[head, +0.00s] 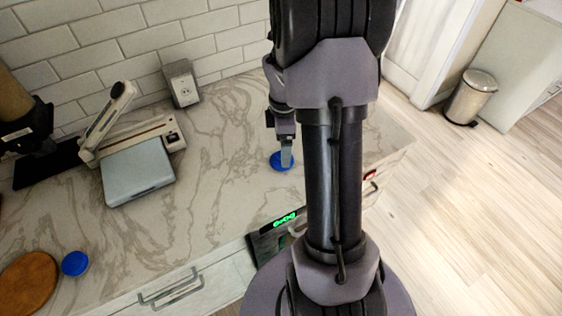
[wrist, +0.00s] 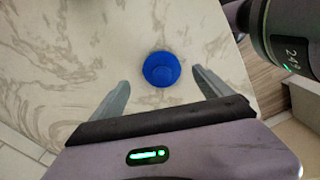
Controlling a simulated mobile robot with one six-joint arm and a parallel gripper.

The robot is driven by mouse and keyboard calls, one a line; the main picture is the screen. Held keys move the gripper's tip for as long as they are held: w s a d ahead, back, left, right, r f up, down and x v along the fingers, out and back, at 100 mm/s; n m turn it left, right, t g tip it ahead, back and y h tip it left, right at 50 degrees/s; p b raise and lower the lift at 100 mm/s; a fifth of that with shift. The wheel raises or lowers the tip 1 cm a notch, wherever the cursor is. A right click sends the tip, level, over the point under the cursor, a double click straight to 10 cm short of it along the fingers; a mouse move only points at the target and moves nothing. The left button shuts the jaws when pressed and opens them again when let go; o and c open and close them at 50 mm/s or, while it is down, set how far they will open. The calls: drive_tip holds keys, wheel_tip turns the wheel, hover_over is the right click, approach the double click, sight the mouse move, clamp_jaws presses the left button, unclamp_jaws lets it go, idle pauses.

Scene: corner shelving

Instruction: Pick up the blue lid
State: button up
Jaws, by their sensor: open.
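A round blue lid (head: 279,162) lies flat on the marbled counter (head: 220,180), near its right end. In the wrist view the blue lid (wrist: 161,69) shows a raised round middle and a wider rim. My gripper (head: 287,160) is over the lid in the head view and hides part of it. In the wrist view my gripper (wrist: 162,80) is open and empty, with one finger on each side of the lid and apart from it. A second round blue object (head: 75,263) lies at the left front of the counter.
A round wooden board (head: 28,284) lies beside the second blue object. A grey-blue box-like device (head: 138,172) and an outlet box (head: 181,84) stand toward the wall. The counter around the lid is clear. A metal bin (head: 470,97) stands on the floor at right.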

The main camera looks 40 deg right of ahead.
drive_tip(key=f, duration=0.1)
drive_tip(key=f+b, duration=0.1)
drive_tip(key=f, duration=0.1)
drive_tip(key=f+b, duration=0.1)
drive_tip(key=shift+a+f, duration=0.25)
drive_tip(key=shift+f, duration=0.15)
drive_tip(key=shift+r, duration=0.15)
drive_tip(key=c, duration=1.4)
drive_tip(key=shift+r, duration=0.1)
